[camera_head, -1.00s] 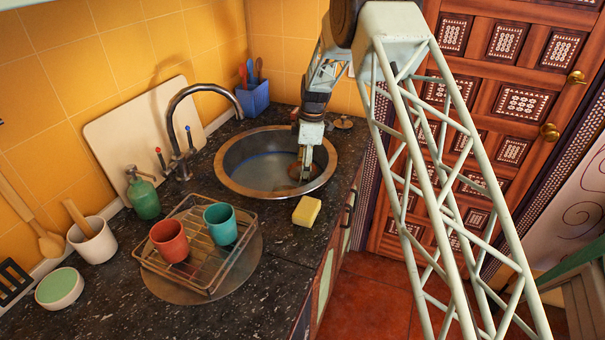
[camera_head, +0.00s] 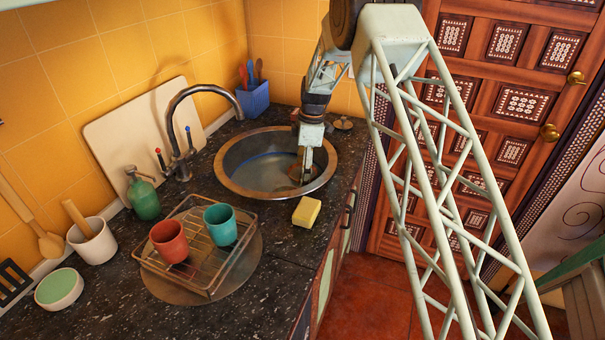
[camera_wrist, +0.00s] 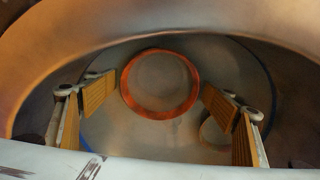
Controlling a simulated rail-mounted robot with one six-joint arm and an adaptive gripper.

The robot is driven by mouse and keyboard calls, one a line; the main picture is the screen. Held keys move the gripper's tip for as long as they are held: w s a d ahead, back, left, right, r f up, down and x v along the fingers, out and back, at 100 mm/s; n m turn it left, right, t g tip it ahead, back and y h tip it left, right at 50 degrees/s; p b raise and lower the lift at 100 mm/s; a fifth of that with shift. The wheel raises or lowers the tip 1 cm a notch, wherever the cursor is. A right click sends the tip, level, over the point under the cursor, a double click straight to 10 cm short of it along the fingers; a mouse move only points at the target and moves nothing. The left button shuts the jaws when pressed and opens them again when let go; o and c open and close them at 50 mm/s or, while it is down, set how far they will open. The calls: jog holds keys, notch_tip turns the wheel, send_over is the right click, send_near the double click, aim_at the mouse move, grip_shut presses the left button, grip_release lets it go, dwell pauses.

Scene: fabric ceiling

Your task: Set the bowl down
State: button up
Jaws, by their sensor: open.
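A round orange-red bowl (camera_wrist: 160,111) sits down in the metal sink (camera_wrist: 130,22), seen from above in the wrist view. My gripper (camera_wrist: 160,98) is open, with one finger to the left of the bowl and one to the right. Gaps show between the fingers and the rim, and nothing is held. In the head view my gripper (camera_head: 303,178) reaches down into the right side of the sink (camera_head: 230,182). The bowl (camera_head: 294,173) is mostly hidden behind it there, and only a reddish part shows.
A yellow sponge (camera_head: 306,212) lies at the sink's front edge. A dish rack (camera_head: 207,289) with a red cup (camera_head: 170,242) and a teal cup (camera_head: 221,224) stands to the left. The faucet (camera_head: 178,110) arches over the sink's left side. A blue utensil holder (camera_head: 254,99) stands behind.

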jog(key=shift+r, duration=0.1)
notch_tip(320, 180, up, 12)
jog(key=d+p, duration=0.1)
jog(key=p, duration=0.1)
jog(key=shift+d, duration=0.2)
dwell(0.4)
jog(key=shift+w, duration=0.1)
dwell(0.6)
jog(key=shift+r, duration=0.15)
